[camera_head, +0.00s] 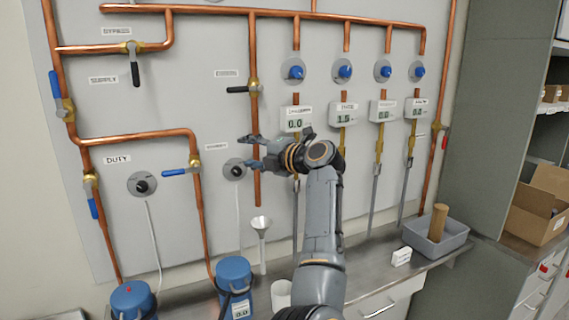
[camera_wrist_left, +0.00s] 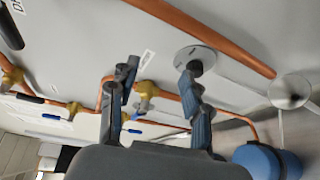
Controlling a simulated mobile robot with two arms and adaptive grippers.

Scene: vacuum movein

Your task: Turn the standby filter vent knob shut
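The standby filter vent knob (camera_head: 235,171) is a small black knob on a round grey plate on the wall panel, below a small label. In the left wrist view the knob (camera_wrist_left: 195,68) shows at the tip of the right-hand finger, not between the fingers. My left gripper (camera_head: 247,151) is just right of the knob in the head view, its fingers pointing left. In the left wrist view the gripper (camera_wrist_left: 158,85) is open with nothing between its fingers. I cannot tell whether a finger touches the knob. My right gripper is not in view.
A similar duty knob (camera_head: 141,184) is further left. A copper pipe (camera_head: 256,140) runs down behind my gripper. A blue-handled valve (camera_head: 182,171) is to the left. A funnel (camera_head: 261,226) and blue canister (camera_head: 234,272) stand below. A grey bin (camera_head: 450,238) is on the counter at right.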

